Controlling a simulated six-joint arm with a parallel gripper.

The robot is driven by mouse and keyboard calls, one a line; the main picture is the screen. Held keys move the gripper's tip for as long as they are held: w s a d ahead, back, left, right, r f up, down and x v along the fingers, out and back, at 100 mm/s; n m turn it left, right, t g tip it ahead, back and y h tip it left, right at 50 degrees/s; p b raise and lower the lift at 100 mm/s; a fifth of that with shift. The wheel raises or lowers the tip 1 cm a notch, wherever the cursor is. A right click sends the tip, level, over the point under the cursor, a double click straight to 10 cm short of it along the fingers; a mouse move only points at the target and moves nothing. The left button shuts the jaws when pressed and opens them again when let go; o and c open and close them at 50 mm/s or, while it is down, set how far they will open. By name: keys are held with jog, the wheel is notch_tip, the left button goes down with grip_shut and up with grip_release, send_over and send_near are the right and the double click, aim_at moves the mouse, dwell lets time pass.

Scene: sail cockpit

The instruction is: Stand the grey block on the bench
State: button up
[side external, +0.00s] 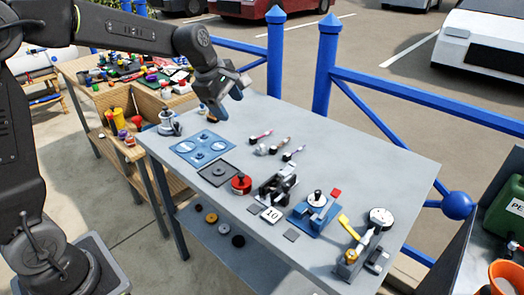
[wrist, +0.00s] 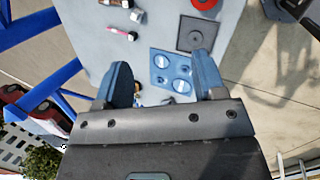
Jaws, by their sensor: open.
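The bench (side external: 365,165) is a light grey table top; part of it also shows in the wrist view (wrist: 152,38). My gripper (side external: 222,105) is above the bench's far left part, near its back edge. In the wrist view my gripper (wrist: 161,62) has its two blue fingers wide apart, with nothing held between the tips. I cannot single out the grey block for sure. Small flat dark grey squares (side external: 291,235) lie towards the near side of the bench, and a larger dark grey plate with a round centre (side external: 217,173) lies left of the middle.
A blue panel with round inserts (side external: 202,148) lies below my gripper. A silver winch-like part (side external: 168,123), small handled tools (side external: 262,136), a red round part (side external: 241,184), clamps (side external: 278,184) and a blue fixture (side external: 314,208) stand around. Blue railing (side external: 400,92) runs behind.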

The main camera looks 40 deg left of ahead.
aim_at(260, 146)
jog(key=w+a+f+n, duration=0.2)
jog(key=w+f+n, duration=0.1)
jog(key=f, duration=0.3)
jog(key=w+a+f+n, duration=0.1)
jog(key=w+f+n, duration=0.3)
jog(key=w+f, duration=0.2)
jog(key=w+a+f+n, duration=0.2)
jog(key=w+f+n, duration=0.2)
jog(key=w+f, duration=0.1)
jog(key=shift+a+f+h, duration=0.3)
jog(key=shift+f, duration=0.3)
jog(key=shift+x, duration=2.9)
jog(key=shift+c, duration=0.2)
jog(key=c, duration=1)
jog(key=shift+r, duration=0.1)
jog(key=shift+c, duration=0.2)
jog(key=shift+r, duration=0.1)
